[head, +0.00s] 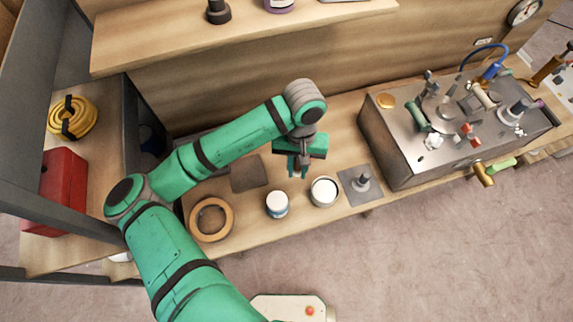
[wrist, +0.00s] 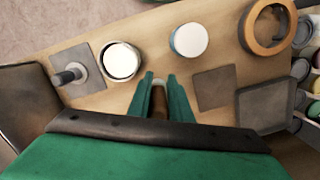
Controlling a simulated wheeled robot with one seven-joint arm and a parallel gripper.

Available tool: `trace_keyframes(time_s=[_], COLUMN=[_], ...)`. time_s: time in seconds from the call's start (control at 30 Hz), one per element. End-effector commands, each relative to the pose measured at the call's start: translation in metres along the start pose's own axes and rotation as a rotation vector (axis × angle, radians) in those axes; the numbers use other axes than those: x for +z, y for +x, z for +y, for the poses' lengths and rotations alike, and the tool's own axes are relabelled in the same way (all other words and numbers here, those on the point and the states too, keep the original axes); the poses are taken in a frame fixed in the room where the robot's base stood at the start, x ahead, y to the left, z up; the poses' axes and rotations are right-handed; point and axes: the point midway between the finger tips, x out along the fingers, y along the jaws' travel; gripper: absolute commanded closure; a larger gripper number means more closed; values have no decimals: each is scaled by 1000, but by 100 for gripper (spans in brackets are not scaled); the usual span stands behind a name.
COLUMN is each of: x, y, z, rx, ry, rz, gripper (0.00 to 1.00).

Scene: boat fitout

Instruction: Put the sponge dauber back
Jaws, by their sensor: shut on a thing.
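My gripper (head: 298,172) is above the middle of the wooden bench, and in the wrist view its two green fingers (wrist: 159,80) are closed around a slim brown piece with a pale end. This looks like the sponge dauber (wrist: 158,102); most of it is hidden by the fingers. Below and to the right of my gripper in the head view stands an open tin with white contents (head: 324,191). A white jar with a blue band (head: 277,206) stands left of the tin. A bare brown square mat (head: 249,173) lies to the left of my gripper.
A grey square plate (head: 350,180) carries a dark upright knobbed piece, right of the tin. A tan ring (head: 210,220) lies at the left. A metal box with several fittings (head: 400,140) stands at the right. A shelf (head: 240,30) overhangs the back. A dark square tray (wrist: 265,106) shows in the wrist view.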

Motion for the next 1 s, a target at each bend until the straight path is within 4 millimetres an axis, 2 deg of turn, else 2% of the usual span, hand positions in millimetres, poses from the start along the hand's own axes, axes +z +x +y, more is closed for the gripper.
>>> trace_keyframes(time_s=[0.1,0.33,0.63,0.83,1.0], x=[-19,-45,-57,-60,-60], y=[15,45,59,85,87], z=[-14,-30,-38,-36,-36], rx=[-2,-1,-2,1,0], ry=[-6,-5,-4,-4,-3], rz=[-2,-1,0,0,2], gripper=[100,100,100,100,100])
